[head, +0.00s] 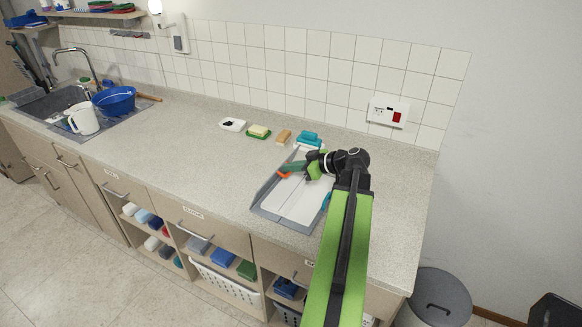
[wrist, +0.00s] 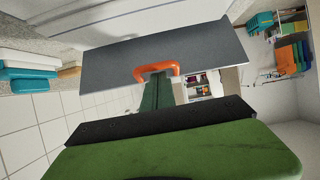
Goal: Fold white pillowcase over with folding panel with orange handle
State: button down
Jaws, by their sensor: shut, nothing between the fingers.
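The folding board (head: 285,222) lies on the counter, with the white pillowcase (head: 307,197) flat on it. Its grey folding panel (head: 266,190) is on the left side and looks tilted up off the board. The panel fills much of the wrist view (wrist: 110,65). Its orange handle (head: 284,175) also shows in the wrist view (wrist: 141,73). My gripper (head: 289,168) is shut and empty, its green fingertips at the handle. In the wrist view the fingertips (wrist: 157,82) reach into the handle's loop; I cannot tell whether they touch it.
A teal brush-like item (head: 308,138), an orange-tan block (head: 284,136), a green sponge dish (head: 258,132) and a white dish (head: 232,124) stand behind the board. The tiled wall (head: 330,80) rises behind them. The counter left of the board (head: 190,145) is clear.

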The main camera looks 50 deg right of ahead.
jog(key=r+p, duration=0.2)
jog(key=w+r+p, duration=0.1)
jog(key=r, duration=0.1)
jog(key=shift+w+a+p, duration=0.1)
jog(key=shift+a+p, duration=0.05)
jog(key=shift+p, duration=0.2)
jog(key=s+d+r+p, duration=0.1)
jog(key=s+d, duration=0.1)
jog(key=s, duration=0.6)
jog(key=shift+s+r+p, duration=0.3)
jog(key=shift+r, duration=0.05)
